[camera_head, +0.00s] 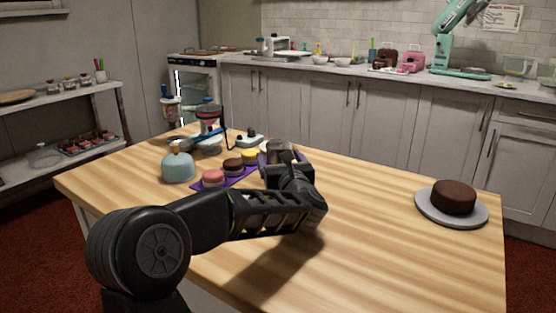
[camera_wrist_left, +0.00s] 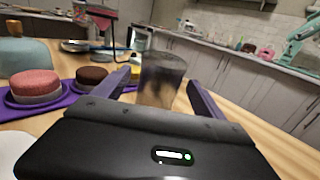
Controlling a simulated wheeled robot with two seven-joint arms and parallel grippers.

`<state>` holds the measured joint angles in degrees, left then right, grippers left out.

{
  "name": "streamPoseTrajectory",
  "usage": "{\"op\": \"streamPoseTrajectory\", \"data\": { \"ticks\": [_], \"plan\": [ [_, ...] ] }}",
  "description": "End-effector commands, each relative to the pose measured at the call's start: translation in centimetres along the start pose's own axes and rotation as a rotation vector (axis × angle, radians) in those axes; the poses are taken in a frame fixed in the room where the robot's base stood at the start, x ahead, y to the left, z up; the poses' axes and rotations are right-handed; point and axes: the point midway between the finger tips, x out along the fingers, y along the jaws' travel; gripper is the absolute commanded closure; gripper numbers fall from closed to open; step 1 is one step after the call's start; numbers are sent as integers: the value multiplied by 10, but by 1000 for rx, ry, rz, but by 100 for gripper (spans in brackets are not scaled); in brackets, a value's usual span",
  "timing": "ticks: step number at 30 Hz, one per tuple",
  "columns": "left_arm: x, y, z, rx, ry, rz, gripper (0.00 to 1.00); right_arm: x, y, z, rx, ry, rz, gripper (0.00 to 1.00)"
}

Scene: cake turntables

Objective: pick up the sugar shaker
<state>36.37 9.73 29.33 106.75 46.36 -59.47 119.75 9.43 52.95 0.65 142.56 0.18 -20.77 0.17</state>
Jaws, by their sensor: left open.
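The sugar shaker (camera_wrist_left: 161,78) is a see-through cylinder with a dark grey top. It stands upright on the table in the middle of the left wrist view. In the head view the shaker (camera_head: 279,151) shows only in part, behind my left gripper (camera_head: 284,165). In the left wrist view my left gripper (camera_wrist_left: 158,90) is open, with one finger on each side of the shaker. I cannot tell whether either finger touches it. The shaker's base is hidden by the gripper body. My right gripper is not in view.
A purple mat (camera_head: 241,176) with pink, brown and yellow cakes lies left of the shaker. A chocolate cake (camera_head: 454,197) sits on a turntable (camera_head: 450,218) at right. The table's front right is clear.

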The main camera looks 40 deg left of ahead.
Motion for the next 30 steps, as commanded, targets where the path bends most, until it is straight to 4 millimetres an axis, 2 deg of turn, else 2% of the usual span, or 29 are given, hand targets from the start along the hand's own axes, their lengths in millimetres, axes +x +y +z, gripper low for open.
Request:
{"op": "streamPoseTrajectory", "data": {
  "ticks": [7, 18, 30],
  "plan": [
    [5, 0, -1, 0, 1, 0, 19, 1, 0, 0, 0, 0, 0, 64],
    [50, 0, -3, 0, 1, 0, 19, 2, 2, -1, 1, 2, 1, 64],
    [52, 0, -2, 0, 0, -1, 19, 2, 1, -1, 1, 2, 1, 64]
  ]
}}
